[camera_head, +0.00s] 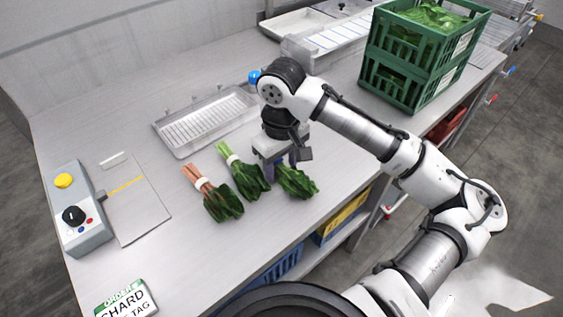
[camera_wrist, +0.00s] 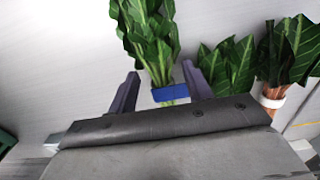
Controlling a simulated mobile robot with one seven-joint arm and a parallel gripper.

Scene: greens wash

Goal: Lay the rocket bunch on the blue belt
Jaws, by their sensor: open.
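A leafy green bunch with narrow, wavy leaves, which looks like the rocket bunch (camera_head: 298,183), lies on the steel table under my gripper (camera_head: 282,168). In the wrist view this bunch (camera_wrist: 152,40) has a blue band (camera_wrist: 170,93) and pale green stems. My gripper (camera_wrist: 161,88) is open, with its two fingers on either side of the band; I cannot tell whether they touch it. The gripper hides the stem end in the head view. A long pale surface with blue lines (camera_head: 328,38) at the back may be the belt; no plainly blue belt shows.
A green-stemmed bunch (camera_head: 248,180) and a red-stemmed bunch (camera_head: 224,205) lie close to the left. A slatted tray (camera_head: 200,128) is behind them. Stacked green crates (camera_head: 405,80) stand at back right. A control box (camera_head: 76,215) and order tag (camera_head: 125,300) are at left.

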